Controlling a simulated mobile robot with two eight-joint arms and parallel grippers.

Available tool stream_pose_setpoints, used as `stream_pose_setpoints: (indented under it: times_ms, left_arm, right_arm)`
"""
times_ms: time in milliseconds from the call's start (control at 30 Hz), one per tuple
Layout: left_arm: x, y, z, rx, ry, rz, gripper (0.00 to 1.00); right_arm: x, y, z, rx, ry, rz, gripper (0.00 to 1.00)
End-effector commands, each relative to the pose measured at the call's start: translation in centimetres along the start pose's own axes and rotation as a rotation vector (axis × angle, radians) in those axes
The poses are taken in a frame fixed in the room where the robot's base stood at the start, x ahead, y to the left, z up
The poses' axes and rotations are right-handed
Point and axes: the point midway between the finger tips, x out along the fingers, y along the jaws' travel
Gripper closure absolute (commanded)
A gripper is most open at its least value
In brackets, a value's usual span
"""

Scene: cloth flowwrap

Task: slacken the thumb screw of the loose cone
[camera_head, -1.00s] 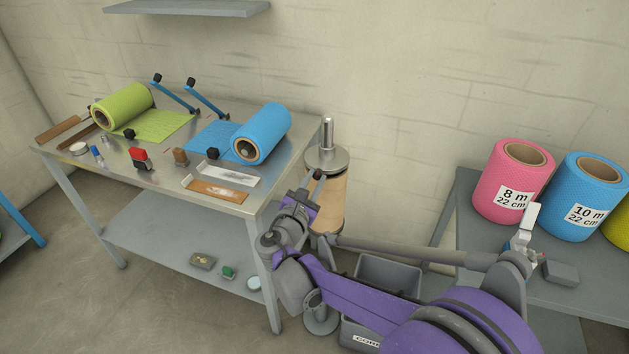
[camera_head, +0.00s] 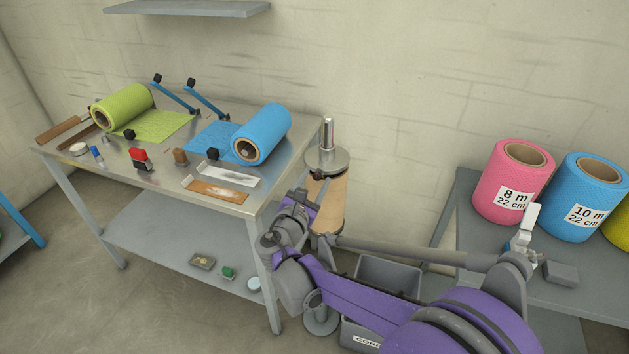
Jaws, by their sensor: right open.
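A grey metal disc-like cone (camera_head: 328,158) sits on an upright metal shaft (camera_head: 327,130), on top of a brown roll (camera_head: 332,208). I take it for the loose cone. Its thumb screw is too small, or too hidden by my gripper, to make out surely. My right gripper (camera_head: 315,178) is open, with its dark fingertips just under the front left rim of the cone, in front of the brown roll. I cannot tell whether they touch anything. My left gripper is not in view.
A steel table (camera_head: 165,180) on the left holds a green roll (camera_head: 122,107), a blue roll (camera_head: 262,133) and small tools. A grey bin (camera_head: 388,272) stands beside the shaft's stand. A grey bench (camera_head: 462,215) on the right carries a pink roll (camera_head: 500,175) and other rolls.

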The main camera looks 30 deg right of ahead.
Motion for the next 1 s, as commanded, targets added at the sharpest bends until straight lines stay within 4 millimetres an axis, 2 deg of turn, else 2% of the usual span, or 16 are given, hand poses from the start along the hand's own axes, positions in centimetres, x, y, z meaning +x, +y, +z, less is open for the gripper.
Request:
stream_pose_setpoints:
  times_ms: [167,267,500,700,1000]
  left_arm:
    - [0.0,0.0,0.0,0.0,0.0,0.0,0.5]
    - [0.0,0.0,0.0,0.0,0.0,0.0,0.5]
    - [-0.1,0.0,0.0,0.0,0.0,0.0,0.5]
    - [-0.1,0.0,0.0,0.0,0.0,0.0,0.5]
    - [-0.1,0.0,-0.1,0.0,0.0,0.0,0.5]
  right_arm:
    - [-0.8,0.1,0.0,0.0,0.001,0.001,0.44]
    - [-2.3,0.1,0.0,0.0,0.002,0.003,0.44]
    - [-7.2,0.1,-0.1,0.001,0.003,0.004,0.44]
    - [-10.0,0.1,0.0,0.001,0.001,0.002,0.44]
    - [-10.8,0.0,0.0,0.0,0.0,0.0,0.44]
